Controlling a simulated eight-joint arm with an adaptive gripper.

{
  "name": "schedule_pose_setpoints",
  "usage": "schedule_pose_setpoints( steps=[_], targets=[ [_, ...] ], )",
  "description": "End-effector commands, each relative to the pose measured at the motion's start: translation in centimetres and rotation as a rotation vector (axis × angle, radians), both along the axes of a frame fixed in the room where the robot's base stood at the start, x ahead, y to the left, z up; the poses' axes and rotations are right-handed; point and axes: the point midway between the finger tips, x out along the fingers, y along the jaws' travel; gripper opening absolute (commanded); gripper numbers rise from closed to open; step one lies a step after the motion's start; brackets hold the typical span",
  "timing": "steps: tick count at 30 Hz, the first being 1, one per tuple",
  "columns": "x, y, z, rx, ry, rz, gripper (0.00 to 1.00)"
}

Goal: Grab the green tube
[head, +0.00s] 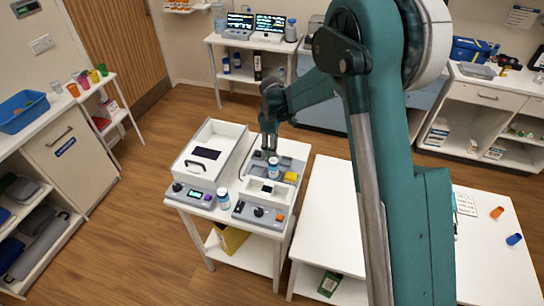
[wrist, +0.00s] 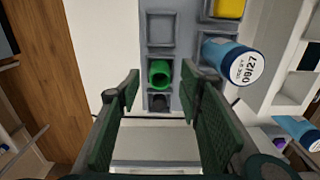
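The green tube (wrist: 159,73) stands in a square compartment of the grey rack (wrist: 160,48) in the wrist view. I see its round open top. My gripper (wrist: 161,88) is open and empty, pointing down, with one pad to the left and one to the right of the tube's line. The pads look apart from the tube; I cannot tell the exact height. In the head view my gripper (head: 268,142) hangs over the small white table's test unit, and I cannot make out the tube there.
A bottle (wrist: 232,62) with a blue label and white cap stands right of the tube, close to the right finger. A yellow block (wrist: 228,8) sits beyond it. The rack's compartment behind the tube is empty. A white box-like device (head: 210,155) stands left on the same table.

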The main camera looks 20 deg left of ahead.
Motion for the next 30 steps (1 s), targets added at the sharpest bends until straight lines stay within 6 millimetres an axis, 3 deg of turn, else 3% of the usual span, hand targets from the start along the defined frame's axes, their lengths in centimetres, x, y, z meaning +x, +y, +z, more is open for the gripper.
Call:
schedule_pose_setpoints(
  steps=[7,24,30],
  targets=[
    [0.0,0.0,-1.9,0.0,0.0,0.0,0.36],
    [0.0,0.0,-2.0,0.0,0.0,0.0,0.36],
    [0.0,0.0,-2.0,0.0,0.0,0.0,0.11]
  ],
)
